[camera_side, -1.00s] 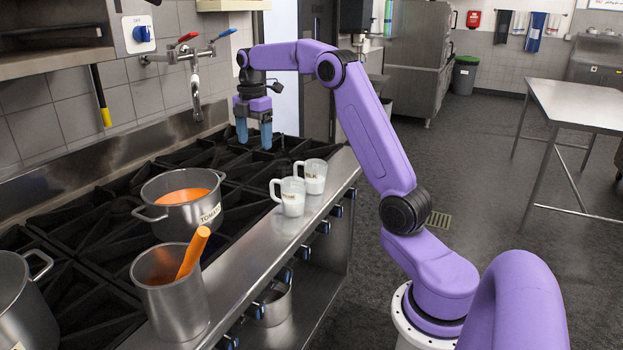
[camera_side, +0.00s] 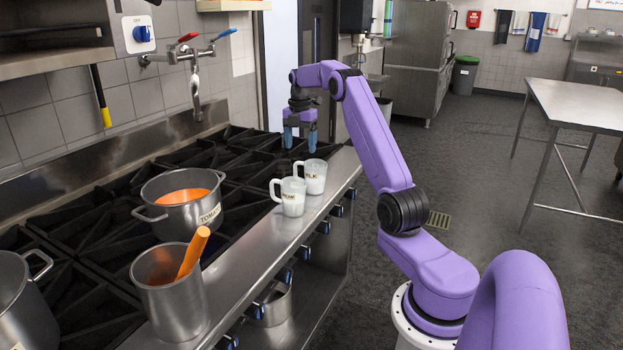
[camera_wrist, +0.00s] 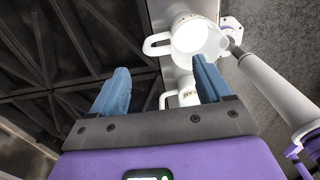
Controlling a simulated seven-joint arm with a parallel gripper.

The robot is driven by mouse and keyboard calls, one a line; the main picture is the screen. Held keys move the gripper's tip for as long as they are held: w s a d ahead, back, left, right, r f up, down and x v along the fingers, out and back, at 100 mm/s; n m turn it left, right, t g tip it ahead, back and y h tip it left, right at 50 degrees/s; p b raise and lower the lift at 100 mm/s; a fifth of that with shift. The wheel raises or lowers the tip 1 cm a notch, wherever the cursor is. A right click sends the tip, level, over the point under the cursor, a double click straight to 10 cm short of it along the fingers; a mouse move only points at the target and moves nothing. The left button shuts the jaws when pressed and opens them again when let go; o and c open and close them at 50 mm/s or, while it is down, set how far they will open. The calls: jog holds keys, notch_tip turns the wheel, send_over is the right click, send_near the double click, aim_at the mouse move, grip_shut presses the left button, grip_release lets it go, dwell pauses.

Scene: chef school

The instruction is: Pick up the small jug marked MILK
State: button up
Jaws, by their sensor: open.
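A similar jug with another label (camera_side: 292,198) stands just nearer the side camera. My gripper (camera_side: 300,143) is open and empty, fingers down, appearing just above and behind the MILK jug. In the wrist view my fingertips (camera_wrist: 161,66) are apart. The upper jug (camera_wrist: 195,38), seemingly the MILK one, lies up and right of them; the lower labelled jug (camera_wrist: 189,92) is partly hidden by my gripper.
A pot of orange soup (camera_side: 180,212) and a steel pot with an orange-handled utensil (camera_side: 172,300) stand nearer the side camera. Another pot (camera_side: 22,310) is at the left edge. Stove grates (camera_side: 75,235) lie left of the ledge; floor lies right.

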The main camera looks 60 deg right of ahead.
aim_at(309, 176)
notch_tip(309, 176, down, 6)
jog(key=shift+r, duration=0.2)
jog(key=shift+w+d+f, duration=0.1)
jog(key=shift+w+f, duration=0.05)
jog(key=shift+f, duration=1.15)
jog(key=shift+w+f, duration=0.15)
jog(key=shift+f, duration=1.15)
jog(key=c, duration=1.3)
jog(key=shift+r, duration=0.2)
